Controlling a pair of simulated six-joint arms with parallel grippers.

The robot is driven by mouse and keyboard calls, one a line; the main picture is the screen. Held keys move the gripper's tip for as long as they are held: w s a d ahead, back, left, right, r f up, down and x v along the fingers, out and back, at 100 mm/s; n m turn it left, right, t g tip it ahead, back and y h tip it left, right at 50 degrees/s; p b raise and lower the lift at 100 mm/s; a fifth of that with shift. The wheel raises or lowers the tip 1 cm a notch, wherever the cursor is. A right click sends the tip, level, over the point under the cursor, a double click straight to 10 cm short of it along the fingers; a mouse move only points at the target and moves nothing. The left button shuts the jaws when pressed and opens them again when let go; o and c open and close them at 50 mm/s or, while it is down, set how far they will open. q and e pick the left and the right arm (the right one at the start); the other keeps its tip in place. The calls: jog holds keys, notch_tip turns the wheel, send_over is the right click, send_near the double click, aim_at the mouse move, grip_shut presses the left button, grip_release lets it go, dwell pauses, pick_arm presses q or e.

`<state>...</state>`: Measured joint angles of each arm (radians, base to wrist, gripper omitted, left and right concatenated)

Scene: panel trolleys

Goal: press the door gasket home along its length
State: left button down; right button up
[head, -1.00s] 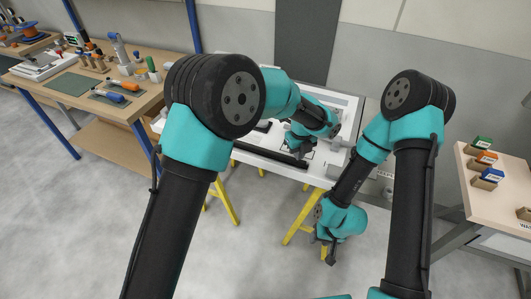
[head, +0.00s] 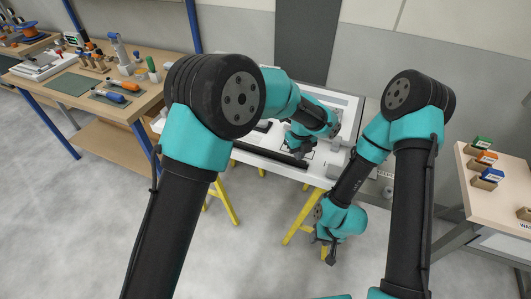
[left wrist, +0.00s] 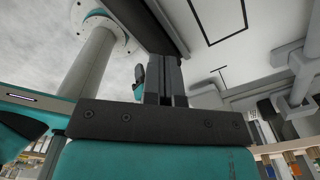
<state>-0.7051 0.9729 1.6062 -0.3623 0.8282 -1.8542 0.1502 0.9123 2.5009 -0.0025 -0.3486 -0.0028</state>
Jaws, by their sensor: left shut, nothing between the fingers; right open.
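The white door panel (head: 318,170) lies flat on yellow trestles in the head view. The black gasket (head: 268,154) runs as a dark strip along its near edge. My left gripper (head: 299,153) is shut and empty, low over the panel by the right part of the strip. In the left wrist view the closed fingers (left wrist: 166,76) are beside a dark strip (left wrist: 148,22) that looks like the gasket; I cannot tell whether they touch it. My right gripper (head: 327,252) is open and empty, hanging low in front of the panel's right side.
A wooden bench (head: 150,92) with orange-handled tools (head: 124,86) stands at the left. A table (head: 477,203) with small coloured boxes (head: 488,176) stands at the right. My left arm hides part of the panel's left side. The grey floor in front is clear.

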aim_at(281, 154)
pick_arm(q)
jog(key=shift+f, duration=0.7)
dwell(1.1)
jog(key=shift+r, duration=1.55)
jog(key=shift+a, duration=0.15)
jog(key=shift+w+a, duration=0.45)
jog(key=shift+a, duration=0.4)
jog(key=shift+w+a, duration=0.5)
jog(key=shift+a, duration=0.35)
jog(key=shift+w+a, duration=0.45)
jog(key=shift+a, duration=0.4)
jog(key=shift+f, duration=0.55)
jog(key=shift+f, duration=0.35)
